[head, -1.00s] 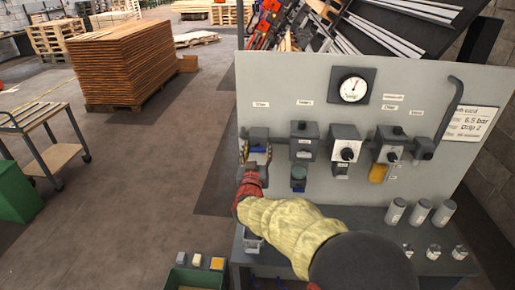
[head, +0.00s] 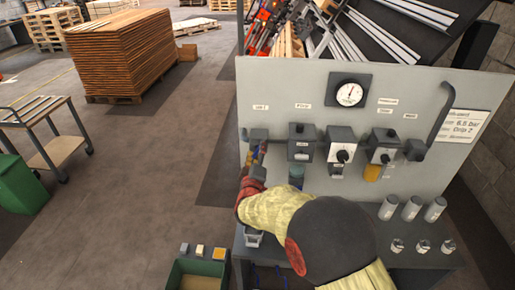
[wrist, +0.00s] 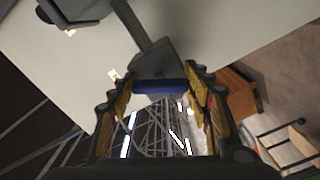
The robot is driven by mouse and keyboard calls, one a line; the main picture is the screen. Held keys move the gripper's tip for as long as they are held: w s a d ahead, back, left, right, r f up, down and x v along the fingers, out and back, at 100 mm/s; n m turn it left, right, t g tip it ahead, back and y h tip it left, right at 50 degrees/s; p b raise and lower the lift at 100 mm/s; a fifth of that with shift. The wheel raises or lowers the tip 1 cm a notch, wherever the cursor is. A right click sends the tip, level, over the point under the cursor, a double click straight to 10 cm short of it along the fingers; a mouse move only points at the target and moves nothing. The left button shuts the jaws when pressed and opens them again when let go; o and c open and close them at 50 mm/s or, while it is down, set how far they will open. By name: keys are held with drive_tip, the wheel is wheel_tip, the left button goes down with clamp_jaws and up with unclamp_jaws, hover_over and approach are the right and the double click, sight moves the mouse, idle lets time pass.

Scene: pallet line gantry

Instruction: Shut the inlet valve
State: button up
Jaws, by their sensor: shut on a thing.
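The inlet valve (head: 259,134) is the leftmost grey block on the pale panel; its small label above is too blurred to read surely. Its blue handle (wrist: 160,87) lies across the wrist view between my fingers, below a grey valve body (wrist: 152,58). My gripper (head: 257,154) is at the underside of the valve in the head view, shut on the blue handle. Its yellow-sided fingers also flank the handle in the wrist view (wrist: 160,97). My fingers hide most of the handle in the head view, so its exact angle cannot be told there.
To the right on the panel are a second unit (head: 302,141), a dial unit (head: 341,146), a unit with a yellow bowl (head: 371,172) and a gauge (head: 350,92). Grey cylinders (head: 412,208) stand on the bench. A green crate (head: 180,277) sits lower left.

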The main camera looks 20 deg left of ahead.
drive_tip(key=n+p, duration=0.2)
drive_tip(key=n, duration=0.2)
drive_tip(key=shift+r, duration=0.15)
drive_tip(key=shift+n+p, duration=0.3)
drive_tip(key=shift+n, duration=0.5)
drive_tip(key=o, duration=1.2)
drive_tip(key=shift+c, duration=0.2)
drive_tip(key=shift+f, duration=0.2)
drive_tip(key=v, duration=1.2)
